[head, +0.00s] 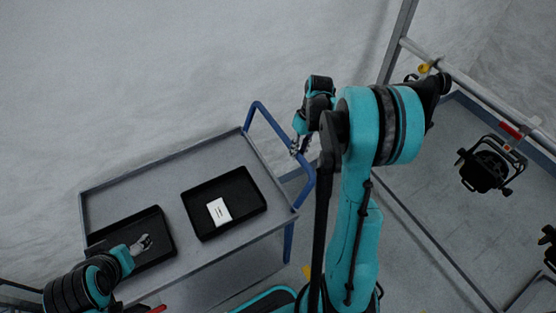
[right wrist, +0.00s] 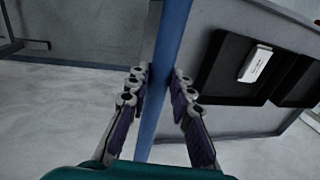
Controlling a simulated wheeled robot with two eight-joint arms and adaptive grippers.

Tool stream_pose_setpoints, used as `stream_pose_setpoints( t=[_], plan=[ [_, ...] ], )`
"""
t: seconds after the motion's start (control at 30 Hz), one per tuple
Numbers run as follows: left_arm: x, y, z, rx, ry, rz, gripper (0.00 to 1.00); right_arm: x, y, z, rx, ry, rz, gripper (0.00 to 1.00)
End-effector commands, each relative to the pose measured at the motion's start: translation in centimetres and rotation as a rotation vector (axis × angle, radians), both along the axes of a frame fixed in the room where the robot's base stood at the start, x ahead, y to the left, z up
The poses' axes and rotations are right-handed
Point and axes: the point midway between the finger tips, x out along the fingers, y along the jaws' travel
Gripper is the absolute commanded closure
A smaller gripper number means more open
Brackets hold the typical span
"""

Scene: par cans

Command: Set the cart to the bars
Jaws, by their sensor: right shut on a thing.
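The grey cart (head: 172,176) stands left of centre in the head view, with a blue bar handle (head: 265,112) at its right end. My right gripper (head: 299,146) is at this handle. In the right wrist view the fingers of my right gripper (right wrist: 159,90) are on both sides of the blue handle (right wrist: 168,55), closed on it. My left gripper (head: 142,243) is over the left black tray on the cart; its fingers are too small to tell open from shut. Metal bars (head: 460,78) stand at the upper right, apart from the cart.
A left black tray (head: 160,219) and a right black tray (head: 248,203) lie on the cart; the right one holds a white box (head: 219,211). A black par can (head: 486,170) shows below the bar. Grey floor (head: 412,205) is open between cart and bars.

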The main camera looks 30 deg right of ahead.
Motion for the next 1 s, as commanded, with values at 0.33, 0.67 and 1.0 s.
stream_pose_setpoints(
  t=[0.33,0.67,1.0],
  plan=[
    [0.0,0.0,-0.4,0.0,0.0,0.0,0.27,0.0,-6.0,-0.1,0.0,0.001,-0.001,1.0],
    [0.0,0.0,-0.4,0.0,0.0,0.0,0.27,0.0,-7.4,0.0,0.0,0.001,0.001,1.0],
    [0.0,0.0,-0.4,0.0,0.0,0.0,0.27,0.0,-7.4,0.0,0.0,0.0,0.001,0.66]
  ],
)
